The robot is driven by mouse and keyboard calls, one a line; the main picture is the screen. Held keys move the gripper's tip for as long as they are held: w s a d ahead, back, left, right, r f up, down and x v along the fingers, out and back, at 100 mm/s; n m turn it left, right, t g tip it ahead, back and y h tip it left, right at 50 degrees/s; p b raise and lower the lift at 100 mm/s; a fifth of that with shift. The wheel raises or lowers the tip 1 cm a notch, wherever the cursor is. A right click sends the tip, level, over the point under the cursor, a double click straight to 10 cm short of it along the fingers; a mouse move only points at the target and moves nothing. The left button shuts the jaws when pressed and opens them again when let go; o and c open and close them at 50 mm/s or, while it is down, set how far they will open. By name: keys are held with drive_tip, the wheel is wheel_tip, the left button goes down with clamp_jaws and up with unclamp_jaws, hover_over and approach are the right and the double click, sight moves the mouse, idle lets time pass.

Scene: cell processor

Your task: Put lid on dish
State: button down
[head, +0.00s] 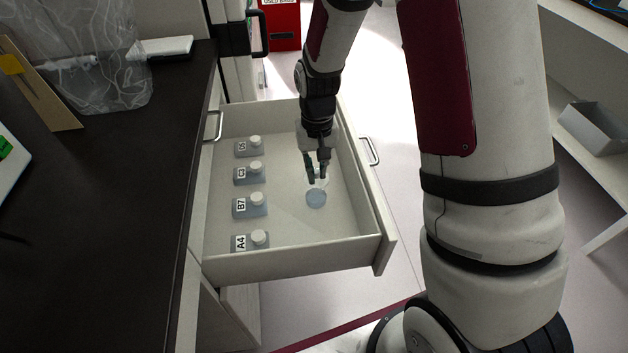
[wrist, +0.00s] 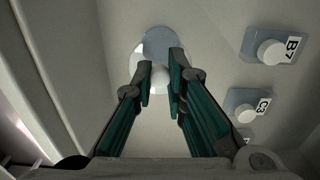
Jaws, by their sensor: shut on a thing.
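The dish (head: 316,199) is a small, round, blue-grey disc lying on the drawer floor. It also shows in the wrist view (wrist: 165,41) beyond the fingertips. The lid (wrist: 139,57) is a pale, whitish disc with a rounded knob, seen in the wrist view between and behind the fingertips. My gripper (head: 317,177) points down inside the drawer and is shut on the lid; it also shows in the wrist view (wrist: 160,76). In the wrist view the lid and dish partly overlap, with the lid offset to one side. Whether they touch cannot be told. The fingers hide part of the lid.
The open drawer (head: 290,262) has raised walls around the dish. A dark countertop (head: 110,230) lies to the left. The drawer floor between bottles and dish is clear.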

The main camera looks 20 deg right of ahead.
sight(316, 177)
drive_tip(key=shift+f+b, duration=0.35)
drive_tip(key=shift+f, duration=0.3)
drive_tip(key=shift+a, duration=0.1)
drive_tip(key=shift+f+b, duration=1.2)
drive_tip(key=shift+f, duration=0.9)
drive_tip(key=shift+f, duration=0.3)
drive_tip(key=shift+f+b, duration=0.45)
